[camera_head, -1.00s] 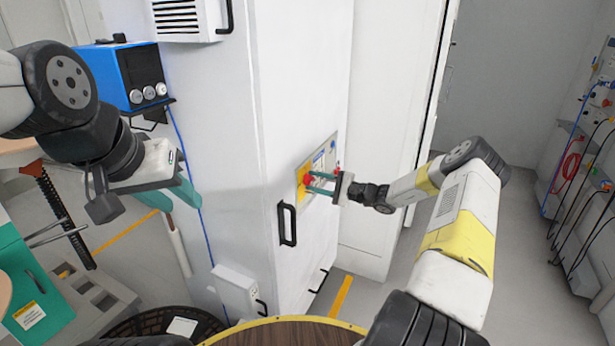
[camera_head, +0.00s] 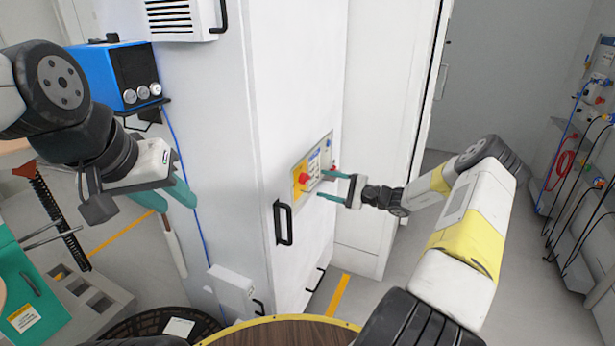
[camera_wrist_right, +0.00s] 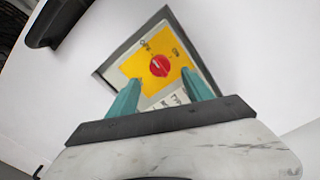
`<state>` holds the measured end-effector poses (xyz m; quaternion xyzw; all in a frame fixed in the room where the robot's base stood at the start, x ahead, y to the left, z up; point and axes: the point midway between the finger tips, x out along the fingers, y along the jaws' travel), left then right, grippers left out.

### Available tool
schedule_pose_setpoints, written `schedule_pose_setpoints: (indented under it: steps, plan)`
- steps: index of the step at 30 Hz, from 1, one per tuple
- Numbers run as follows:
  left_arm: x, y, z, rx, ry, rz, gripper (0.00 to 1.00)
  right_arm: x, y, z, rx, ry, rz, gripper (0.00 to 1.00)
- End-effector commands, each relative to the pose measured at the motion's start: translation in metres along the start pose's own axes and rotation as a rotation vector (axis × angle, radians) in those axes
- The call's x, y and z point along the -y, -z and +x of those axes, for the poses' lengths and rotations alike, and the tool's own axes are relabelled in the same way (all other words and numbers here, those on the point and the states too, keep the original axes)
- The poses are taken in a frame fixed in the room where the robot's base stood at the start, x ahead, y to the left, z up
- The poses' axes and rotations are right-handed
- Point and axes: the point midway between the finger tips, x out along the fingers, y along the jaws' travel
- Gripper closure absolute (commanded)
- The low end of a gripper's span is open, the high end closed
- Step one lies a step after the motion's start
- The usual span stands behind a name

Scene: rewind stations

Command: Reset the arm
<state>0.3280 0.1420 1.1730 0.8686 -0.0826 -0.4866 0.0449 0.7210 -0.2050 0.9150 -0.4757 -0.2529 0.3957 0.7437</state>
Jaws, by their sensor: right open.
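A control panel (camera_head: 316,165) is set in the side of the white cabinet. It bears a red knob (camera_head: 304,180) on a yellow plate, and other small controls. In the right wrist view the red knob (camera_wrist_right: 160,65) sits on the yellow plate (camera_wrist_right: 140,70), beyond the fingertips and between them. My right gripper (camera_head: 325,184) is open with teal fingers, facing the panel. It looks apart from the knob and holds nothing. My left gripper (camera_head: 178,192) hangs at the left in front of the cabinet, away from the panel. Its teal fingers overlap, so its opening is unclear.
A black handle (camera_head: 283,222) stands out from the cabinet (camera_head: 225,140) below the panel. A blue box (camera_head: 118,75) with dials sits on a bracket at the left. A round wooden top (camera_head: 285,332) and a black basket (camera_head: 145,325) are at the bottom. Open floor lies at right.

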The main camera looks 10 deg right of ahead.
Motion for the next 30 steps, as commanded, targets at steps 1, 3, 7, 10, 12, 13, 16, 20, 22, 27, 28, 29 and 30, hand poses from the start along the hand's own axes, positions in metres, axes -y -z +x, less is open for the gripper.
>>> schedule_pose_setpoints:
  steps: [1,3,7,10,12,13,16,20,22,27,28,29,30]
  plan:
    - [0.0,0.0,0.0,0.0,0.0,0.0,0.64,0.0,0.001,-0.007,-0.003,0.0,0.0,0.41]
    - [0.0,0.0,0.0,0.0,0.0,0.0,0.64,0.0,0.001,-0.014,-0.002,0.0,0.0,0.41]
    - [0.0,0.0,0.0,0.0,0.0,0.0,0.64,0.0,0.0,-0.019,0.0,-0.001,0.0,0.41]
    - [0.0,0.0,0.0,0.0,0.0,0.0,0.64,0.0,0.0,-0.02,0.001,-0.001,0.0,0.41]
    - [0.0,0.0,0.0,0.0,0.0,0.0,0.64,0.0,0.0,-0.02,0.0,-0.001,0.0,0.41]
    - [0.0,0.0,0.0,0.0,0.0,0.0,0.64,0.0,0.0,-0.02,0.0,-0.001,0.0,0.41]
    - [0.0,0.0,0.0,0.0,0.0,0.0,0.64,0.0,-0.001,-0.019,0.003,-0.005,-0.002,0.41]
    - [0.0,0.0,0.0,0.0,0.0,0.0,0.64,0.007,-0.017,-0.011,0.03,-0.06,-0.029,0.41]
    - [0.0,0.0,0.0,0.0,0.0,0.0,0.64,0.012,-0.036,-0.003,0.059,-0.125,-0.058,0.41]
    - [0.0,0.0,0.0,0.0,0.0,0.0,0.64,0.024,-0.094,0.012,0.136,-0.334,-0.157,0.41]
    - [0.0,0.0,0.0,0.0,0.0,0.0,0.64,0.026,-0.104,0.014,0.146,-0.371,-0.175,0.41]
    - [0.0,0.0,0.0,0.0,0.0,0.0,0.64,0.028,-0.114,0.015,0.155,-0.406,-0.194,0.41]
    - [0.0,0.0,0.0,0.0,0.0,0.0,0.64,0.031,-0.128,0.015,0.167,-0.454,-0.219,0.41]
